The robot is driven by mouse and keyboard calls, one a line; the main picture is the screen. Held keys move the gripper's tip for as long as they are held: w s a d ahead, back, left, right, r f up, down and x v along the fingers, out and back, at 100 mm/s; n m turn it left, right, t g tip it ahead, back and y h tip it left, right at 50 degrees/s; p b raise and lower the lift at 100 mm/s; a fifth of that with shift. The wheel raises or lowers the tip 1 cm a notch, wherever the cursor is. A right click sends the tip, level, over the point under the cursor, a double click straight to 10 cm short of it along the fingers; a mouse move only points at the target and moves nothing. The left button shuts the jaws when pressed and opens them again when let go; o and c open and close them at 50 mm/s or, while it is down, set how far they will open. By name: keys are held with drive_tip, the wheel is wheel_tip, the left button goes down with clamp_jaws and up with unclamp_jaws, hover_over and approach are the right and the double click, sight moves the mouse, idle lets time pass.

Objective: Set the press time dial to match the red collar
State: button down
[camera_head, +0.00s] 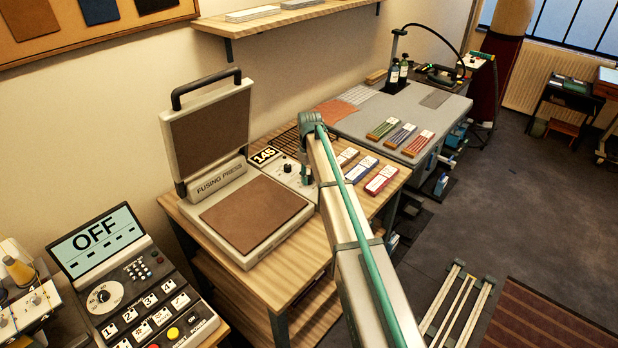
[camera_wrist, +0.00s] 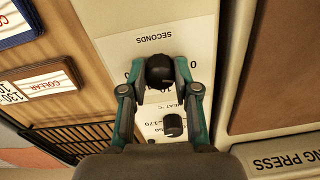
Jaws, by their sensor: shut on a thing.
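The black press time dial (camera_wrist: 160,71), on a white panel marked SECONDS, sits between the fingertips of my gripper (camera_wrist: 160,78) in the wrist view. The fingers are shut on it from both sides and partly cover its scale, so I cannot read its setting. In the head view my gripper (camera_head: 306,174) reaches down to the fusing press's control panel, and the dial is hidden there. The red collar card (camera_head: 381,180) lies at the front of a row on the wooden table, right of the press. Its print is too small to read.
A second black knob (camera_wrist: 172,125), marked for heat, is close beside my fingers. Blue (camera_head: 361,169) and brown (camera_head: 346,157) cards lie by the red one. A slotted rack (camera_wrist: 75,135) is nearby.

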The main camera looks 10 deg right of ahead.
drive_tip(key=m+b, duration=0.1)
drive_tip(key=m, duration=0.5)
drive_tip(key=shift+b, duration=0.4)
drive_tip(key=m+b, duration=0.1)
drive_tip(key=m, duration=0.4)
drive_tip(key=shift+a+m, duration=0.1)
drive_tip(key=shift+m, duration=0.2)
drive_tip(key=m, duration=0.5)
drive_tip(key=shift+b, duration=0.4)
drive_tip(key=m, duration=0.5)
drive_tip(key=shift+w+m, duration=0.1)
drive_tip(key=shift+m, duration=0.2)
drive_tip(key=c, duration=0.8)
unclamp_jaws()
drive_tip(key=shift+c, duration=0.2)
drive_tip(key=shift+r, duration=0.1)
